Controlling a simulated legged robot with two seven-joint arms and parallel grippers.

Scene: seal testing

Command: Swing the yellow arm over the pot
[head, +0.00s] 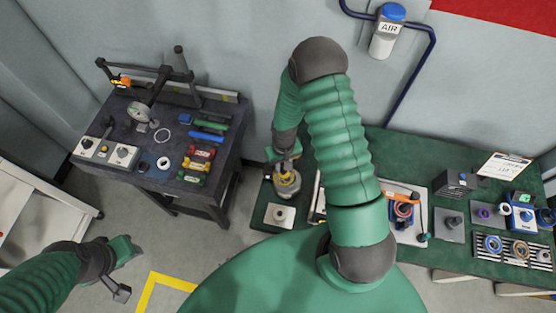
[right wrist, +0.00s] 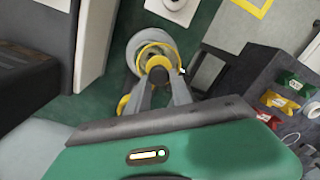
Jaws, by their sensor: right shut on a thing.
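The pot (right wrist: 134,50) is a round, silvery vessel with a yellow ring over its top in the right wrist view. The yellow arm (right wrist: 150,46) shows as this ring and a small yellow piece between my fingertips. My right gripper (right wrist: 158,76) is shut on that yellow piece at the pot's near edge. In the head view my right gripper (head: 286,167) hides part of the pot (head: 287,185), which stands on the green bench. The yellow arm's hinge is hard to make out. My left gripper (head: 128,272) is open and empty at the lower left, above the floor.
A dark table (head: 140,175) at the left holds a dial gauge stand (head: 142,112) and coloured tools. The green bench (head: 400,150) carries a square plate (head: 280,215) beside the pot, plus fixtures and seal rings to the right. Floor between the two tables is clear.

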